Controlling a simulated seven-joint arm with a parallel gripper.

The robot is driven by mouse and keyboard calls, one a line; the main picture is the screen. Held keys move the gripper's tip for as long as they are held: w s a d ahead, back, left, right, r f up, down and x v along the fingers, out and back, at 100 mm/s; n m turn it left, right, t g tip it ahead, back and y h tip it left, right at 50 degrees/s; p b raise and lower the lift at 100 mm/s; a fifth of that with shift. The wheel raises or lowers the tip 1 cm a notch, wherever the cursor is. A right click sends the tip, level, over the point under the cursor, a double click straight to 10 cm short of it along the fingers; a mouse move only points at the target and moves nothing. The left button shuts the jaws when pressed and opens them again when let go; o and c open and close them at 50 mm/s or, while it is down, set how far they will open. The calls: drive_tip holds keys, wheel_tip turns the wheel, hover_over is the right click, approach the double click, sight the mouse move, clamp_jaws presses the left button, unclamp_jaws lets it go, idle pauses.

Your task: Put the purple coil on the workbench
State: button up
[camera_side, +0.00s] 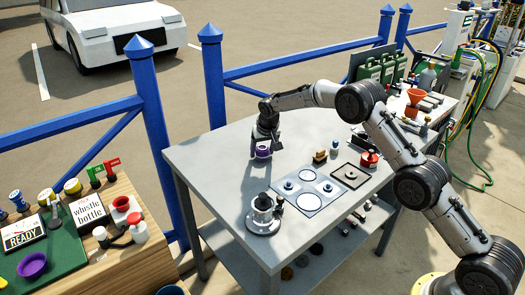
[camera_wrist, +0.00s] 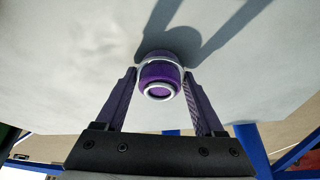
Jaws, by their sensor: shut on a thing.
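The purple coil (camera_side: 263,153) is a small purple cylinder at the back left part of the grey workbench (camera_side: 215,165). In the wrist view the purple coil (camera_wrist: 160,80) shows a silvery ring at its end and sits between the two fingers. My gripper (camera_side: 265,143) points down over the bench and is shut on the coil; it also shows in the wrist view (camera_wrist: 160,88). The coil is at or very close to the bench top; I cannot tell whether it touches. The gripper's shadow falls on the bench beside it.
A round metal fixture (camera_side: 263,215) stands at the bench's front left. A blue fence (camera_side: 215,80) runs behind. Bench top around the coil is clear.

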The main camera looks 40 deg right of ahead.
drive_tip(key=o, duration=1.5)
drive_tip(key=shift+f, duration=0.15)
